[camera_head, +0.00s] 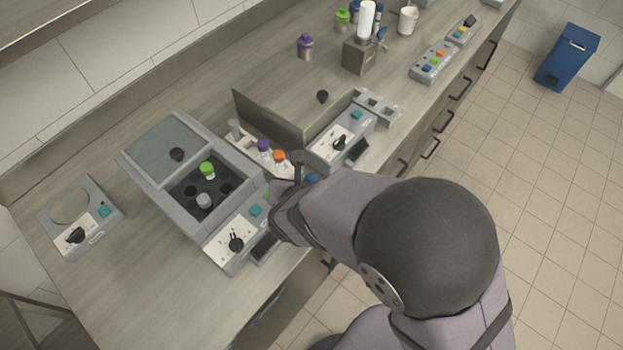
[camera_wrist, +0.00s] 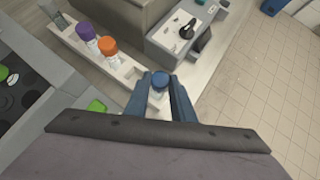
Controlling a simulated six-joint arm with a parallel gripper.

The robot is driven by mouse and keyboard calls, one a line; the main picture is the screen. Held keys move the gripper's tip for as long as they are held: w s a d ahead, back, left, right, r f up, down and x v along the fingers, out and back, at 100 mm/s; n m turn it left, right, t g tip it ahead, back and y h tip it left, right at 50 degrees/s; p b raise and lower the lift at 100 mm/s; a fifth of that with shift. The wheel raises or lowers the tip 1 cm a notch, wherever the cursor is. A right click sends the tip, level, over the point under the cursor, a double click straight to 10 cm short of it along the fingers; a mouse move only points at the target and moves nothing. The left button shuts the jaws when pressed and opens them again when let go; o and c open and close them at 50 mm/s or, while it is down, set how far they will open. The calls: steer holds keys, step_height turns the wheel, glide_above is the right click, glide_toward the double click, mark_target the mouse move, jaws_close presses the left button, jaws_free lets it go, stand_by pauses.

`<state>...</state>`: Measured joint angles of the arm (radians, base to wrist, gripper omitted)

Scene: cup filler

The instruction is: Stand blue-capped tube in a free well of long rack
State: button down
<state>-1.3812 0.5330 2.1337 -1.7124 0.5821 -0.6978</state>
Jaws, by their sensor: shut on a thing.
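The blue-capped tube (camera_wrist: 159,80) is between the two fingers of my gripper (camera_wrist: 160,92) in the wrist view. My gripper is shut on it, and mostly its cap shows from above. The long rack (camera_wrist: 123,69) is a pale strip running from upper left toward my gripper. It bears a purple-capped tube (camera_wrist: 86,32), an orange-capped tube (camera_wrist: 108,47) beside it, and a clear or grey tube (camera_wrist: 54,11) at the far end. My gripper is over the rack's near end. I cannot tell whether the held tube's bottom is in a well. My arm hides that end in the head view.
A grey block machine (camera_head: 190,170) with an open dark well plate, holding a green-capped tube (camera_head: 207,169), stands left of the rack.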

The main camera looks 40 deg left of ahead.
steer(key=shift+f, duration=0.1)
steer(key=shift+f+b, duration=0.15)
steer(key=shift+b, duration=0.15)
steer(key=c, duration=1.5)
jaws_free()
steer(key=shift+r, duration=0.25)
steer(key=shift+s+r+p, duration=0.1)
steer(key=shift+r+p, duration=0.05)
steer(key=shift+p, duration=0.15)
steer(key=shift+s+d+r, duration=0.1)
steer(key=shift+s+r, duration=0.2)
steer(key=v, duration=1.1)
steer(key=shift+f+p, duration=0.1)
steer(key=shift+p, duration=0.2)
